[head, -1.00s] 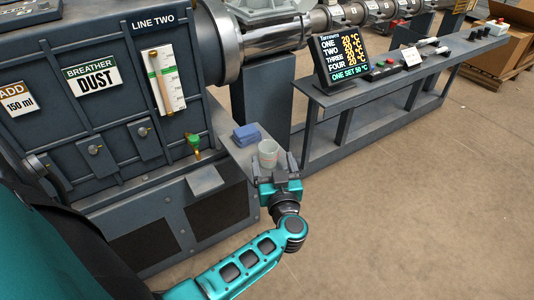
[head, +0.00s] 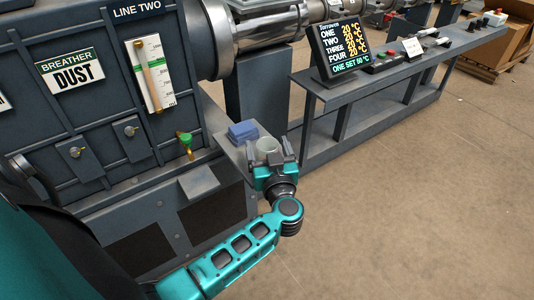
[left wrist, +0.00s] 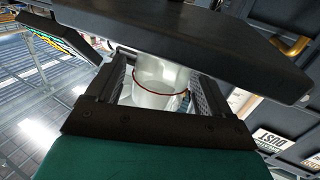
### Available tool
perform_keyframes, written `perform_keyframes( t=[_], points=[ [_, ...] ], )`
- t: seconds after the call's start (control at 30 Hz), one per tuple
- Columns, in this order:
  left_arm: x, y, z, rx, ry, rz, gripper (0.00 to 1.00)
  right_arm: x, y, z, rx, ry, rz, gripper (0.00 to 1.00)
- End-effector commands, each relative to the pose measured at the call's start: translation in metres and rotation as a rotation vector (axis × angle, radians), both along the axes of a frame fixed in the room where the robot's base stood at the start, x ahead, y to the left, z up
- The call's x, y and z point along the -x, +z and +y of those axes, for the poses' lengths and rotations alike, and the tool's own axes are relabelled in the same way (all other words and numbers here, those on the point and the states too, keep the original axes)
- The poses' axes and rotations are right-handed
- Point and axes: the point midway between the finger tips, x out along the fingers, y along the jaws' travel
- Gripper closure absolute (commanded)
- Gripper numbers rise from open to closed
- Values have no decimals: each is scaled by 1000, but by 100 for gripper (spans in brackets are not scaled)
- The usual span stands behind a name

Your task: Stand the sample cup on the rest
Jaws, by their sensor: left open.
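The sample cup (head: 266,146), pale and translucent, stands upright on a grey shelf at the machine's side. It also shows in the left wrist view (left wrist: 158,82), with a thin red line around it. My left gripper (head: 268,152) is open, its two fingers on either side of the cup; I cannot tell whether they touch it. In the left wrist view the gripper (left wrist: 155,88) frames the cup between its fingers. A small flat grey plate (head: 198,184), which looks like the rest, juts out below a green-handled tap (head: 186,141) and is empty. My right gripper is not in view.
Folded blue cloths (head: 242,132) lie on the shelf (head: 232,148) just behind the cup. A display (head: 340,50) and a control bench (head: 400,75) stand to the right. A dark slab (left wrist: 190,38) crosses the left wrist view close above the cup. Open floor lies front right.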

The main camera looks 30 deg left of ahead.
Motion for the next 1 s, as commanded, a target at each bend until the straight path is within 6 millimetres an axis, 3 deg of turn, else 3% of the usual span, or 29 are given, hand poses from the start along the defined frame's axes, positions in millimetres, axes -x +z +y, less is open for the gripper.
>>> perform_keyframes(
  t=[0.07,0.63,1.0],
  points=[
    [0,0,0,0,0,0,20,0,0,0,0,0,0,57],
    [0,0,0,0,0,0,74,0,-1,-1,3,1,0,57],
    [0,4,0,0,0,0,74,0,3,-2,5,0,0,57]
  ],
)
